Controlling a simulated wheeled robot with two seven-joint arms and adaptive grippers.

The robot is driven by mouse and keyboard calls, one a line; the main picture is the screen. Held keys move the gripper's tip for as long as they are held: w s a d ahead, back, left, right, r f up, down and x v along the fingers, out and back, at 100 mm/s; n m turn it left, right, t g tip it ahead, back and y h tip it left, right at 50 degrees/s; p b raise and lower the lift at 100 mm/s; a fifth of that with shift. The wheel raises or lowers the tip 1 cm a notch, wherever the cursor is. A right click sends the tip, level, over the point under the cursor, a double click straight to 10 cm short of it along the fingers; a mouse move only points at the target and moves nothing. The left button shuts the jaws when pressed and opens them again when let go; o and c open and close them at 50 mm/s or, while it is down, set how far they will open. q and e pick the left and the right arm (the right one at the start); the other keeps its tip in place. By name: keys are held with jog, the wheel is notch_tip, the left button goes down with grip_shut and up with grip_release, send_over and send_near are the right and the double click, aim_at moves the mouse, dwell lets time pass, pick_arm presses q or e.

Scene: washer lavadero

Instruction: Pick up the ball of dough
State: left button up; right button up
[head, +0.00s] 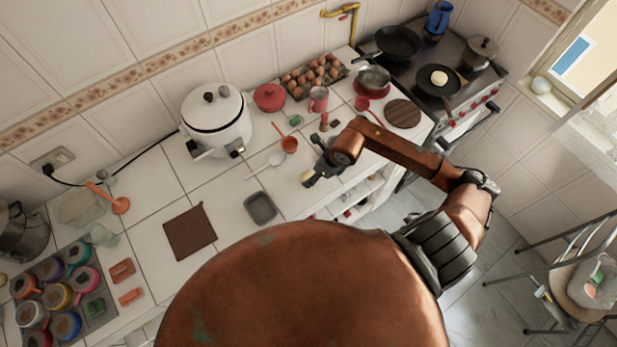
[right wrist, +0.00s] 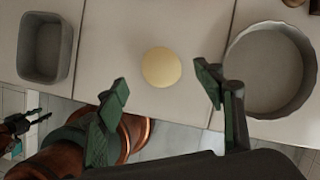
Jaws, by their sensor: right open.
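The ball of dough is a smooth, pale yellow round lump (right wrist: 161,67) on the white tiled counter in the right wrist view. In the head view a pale bit of the dough (head: 307,176) shows beside my right gripper (head: 318,170), partly covered by it. In the right wrist view my right gripper (right wrist: 161,86) is open and empty. Its two dark green fingertips stand wide apart, with the dough in line with the gap, apart from both. A small dark jaw-like part at the left edge of the wrist view seems to be my left gripper (right wrist: 25,125); its opening is unclear.
A grey rectangular tin (head: 261,207) lies left of the dough. A round grey pan (right wrist: 270,70) stands to its right in the wrist view. The counter's front edge is close.

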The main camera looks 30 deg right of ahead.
aim_at(307, 178)
jog(key=p+x, duration=0.1)
jog(key=x, duration=0.4)
jog(key=shift+d, duration=0.15)
jog(key=shift+c, duration=0.3)
jog(key=c, duration=1.2)
jog(key=shift+c, duration=0.2)
